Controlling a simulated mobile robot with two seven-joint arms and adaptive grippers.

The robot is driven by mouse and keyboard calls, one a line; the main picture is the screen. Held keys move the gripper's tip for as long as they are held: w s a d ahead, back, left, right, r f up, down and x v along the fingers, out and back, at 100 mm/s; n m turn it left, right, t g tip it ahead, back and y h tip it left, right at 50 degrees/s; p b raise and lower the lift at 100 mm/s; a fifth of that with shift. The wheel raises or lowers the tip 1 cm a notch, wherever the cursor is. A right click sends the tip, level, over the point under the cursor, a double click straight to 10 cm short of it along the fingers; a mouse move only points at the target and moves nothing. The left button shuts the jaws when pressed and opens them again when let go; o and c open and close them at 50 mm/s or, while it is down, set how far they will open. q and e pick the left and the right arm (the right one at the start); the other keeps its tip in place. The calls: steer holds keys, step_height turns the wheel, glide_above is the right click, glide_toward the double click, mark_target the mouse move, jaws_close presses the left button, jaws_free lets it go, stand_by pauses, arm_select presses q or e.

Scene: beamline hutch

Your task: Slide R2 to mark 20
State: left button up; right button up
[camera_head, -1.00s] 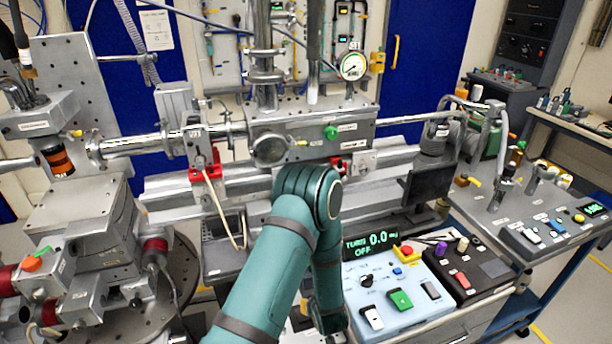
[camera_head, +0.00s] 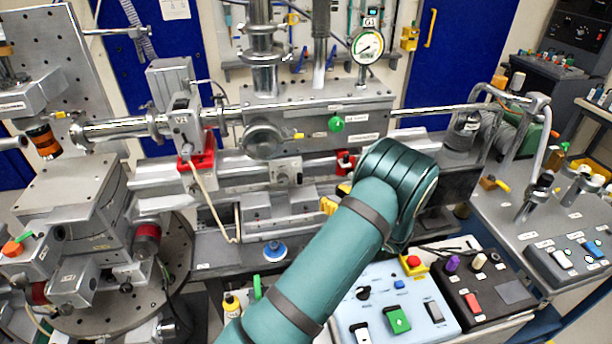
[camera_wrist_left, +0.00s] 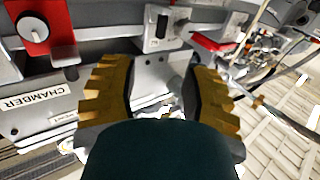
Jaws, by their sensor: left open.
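A metal rail (camera_head: 225,172) runs across under the chamber (camera_head: 320,122). A small grey block with a round front (camera_head: 287,170) sits on it, between a red clamp (camera_head: 197,162) at left and a smaller red part (camera_head: 345,162) at right. I cannot read R2 or mark 20 on any of them. My left gripper (camera_head: 331,205) shows only its yellow finger edges beside the rail; my arm hides the rest. In the left wrist view my left gripper (camera_wrist_left: 160,68) is open and empty, and a grey block with a dark slot (camera_wrist_left: 162,28) lies beyond its fingertips. My right gripper is out of view.
A light-blue control box (camera_head: 385,305) and a black box (camera_head: 475,290) stand at the lower right. A cord (camera_head: 212,205) hangs before the rail.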

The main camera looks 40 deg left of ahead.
mark_target(302, 185)
arm_select(q)
steer(key=a, duration=0.8)
steer(key=w+a, duration=0.1)
steer(key=a, duration=0.3)
steer(key=shift+p, duration=0.3)
steer(key=shift+d, duration=0.1)
jaws_close()
steer(key=shift+r, duration=0.1)
